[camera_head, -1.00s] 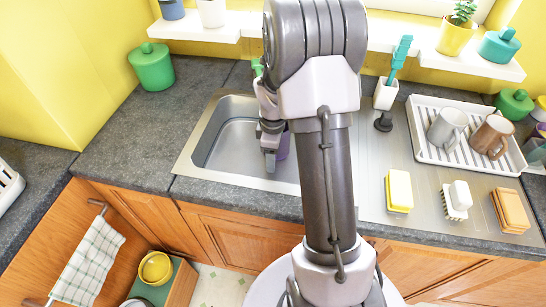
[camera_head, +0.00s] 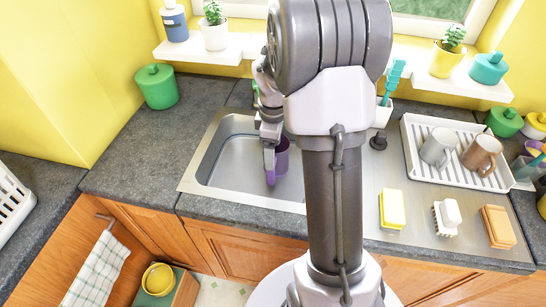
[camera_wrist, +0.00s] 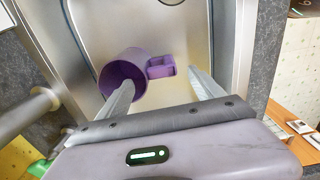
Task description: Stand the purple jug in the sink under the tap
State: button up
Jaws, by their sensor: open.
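The purple jug (camera_head: 282,160) is in the sink basin (camera_head: 226,160), partly hidden by my gripper in the head view. In the wrist view the jug (camera_wrist: 122,82) shows its dark open mouth, with its handle (camera_wrist: 161,67) pointing right. My gripper (camera_wrist: 160,78) is open, its fingers on either side of the handle. I cannot tell whether they touch the jug. A grey metal tube with a round end, seemingly the tap (camera_wrist: 36,102), is at the left in the wrist view. My arm hides the tap area in the head view.
A drying rack (camera_head: 410,150) with two mugs stands right of the sink. A yellow sponge (camera_head: 392,208), a brush (camera_head: 447,216) and an orange block (camera_head: 497,226) lie on the drainer. A green pot (camera_head: 157,88) stands at back left. The left worktop is mostly clear.

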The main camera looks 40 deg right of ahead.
jog(key=shift+a+r, duration=0.1)
jog(key=shift+r, duration=0.45)
jog(key=s+a+r+m+t, duration=0.25)
jog(key=a+r+m, duration=0.25)
jog(key=a+r, duration=0.55)
jog(key=s+a+r+m+t+y, duration=0.1)
jog(key=s+a+r+m, duration=0.2)
jog(key=s+a, duration=0.3)
jog(key=s+a+r+m+t+y, duration=0.1)
jog(key=s+a+r+m+t, duration=0.1)
jog(key=s+a+m, duration=0.3)
jog(key=s+a+r, duration=0.1)
jog(key=s, duration=0.2)
jog(key=shift+s+a+r, duration=0.25)
jog(key=shift+s+a, duration=0.15)
